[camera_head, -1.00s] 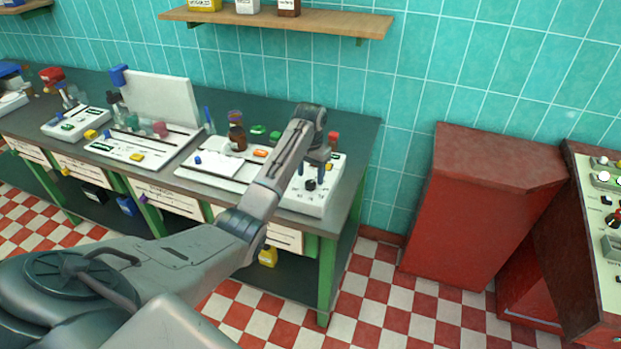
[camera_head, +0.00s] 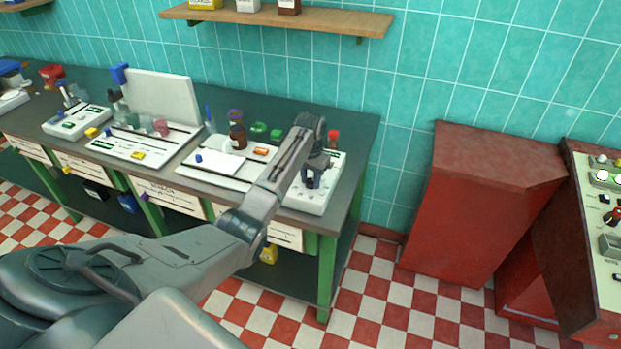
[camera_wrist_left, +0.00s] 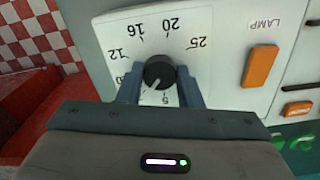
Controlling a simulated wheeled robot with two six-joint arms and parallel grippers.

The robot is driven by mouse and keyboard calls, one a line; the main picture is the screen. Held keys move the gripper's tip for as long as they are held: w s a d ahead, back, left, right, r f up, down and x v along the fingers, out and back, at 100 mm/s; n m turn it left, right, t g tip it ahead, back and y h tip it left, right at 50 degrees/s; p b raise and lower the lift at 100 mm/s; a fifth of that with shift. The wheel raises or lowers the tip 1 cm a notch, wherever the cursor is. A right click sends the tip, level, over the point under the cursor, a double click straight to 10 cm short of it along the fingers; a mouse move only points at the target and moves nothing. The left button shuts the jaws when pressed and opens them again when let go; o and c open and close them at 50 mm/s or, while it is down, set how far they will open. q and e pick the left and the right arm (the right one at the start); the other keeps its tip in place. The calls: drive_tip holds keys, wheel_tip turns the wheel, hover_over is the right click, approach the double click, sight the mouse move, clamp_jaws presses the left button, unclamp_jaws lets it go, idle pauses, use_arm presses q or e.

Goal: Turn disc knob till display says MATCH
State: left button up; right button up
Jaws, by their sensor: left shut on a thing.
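The black disc knob (camera_wrist_left: 158,72) sits on a white panel (camera_wrist_left: 110,28) in the left wrist view. Its printed scale shows numbers such as 12, 16, 20 and 25, seen upside down. A pale pointer line on the knob points toward the lower left of that picture. My left gripper (camera_wrist_left: 160,84) is shut on the knob, one finger on each side. In the head view my left gripper (camera_head: 314,178) reaches down to the white panel (camera_head: 305,201) at the bench's right end and hides the knob. I cannot make out a display reading. My right gripper is not in view.
An orange switch (camera_wrist_left: 260,66) marked LAMP is beside the dial. On the green-topped bench (camera_head: 352,130), a brown bottle (camera_head: 237,132) and other panels stand to the left. A red cabinet (camera_head: 480,200) stands right of the bench, with checkered floor between.

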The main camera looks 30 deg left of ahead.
use_arm(q)
drive_tip(key=shift+r, duration=0.1)
drive_tip(key=m+p, duration=0.2)
drive_tip(key=m, duration=0.1)
drive_tip(key=shift+r, duration=0.1)
drive_tip(key=shift+w+m+p, duration=0.1)
drive_tip(key=shift+m+p, duration=1)
drive_tip(key=shift+m, duration=1.2)
drive_tip(key=o, duration=1)
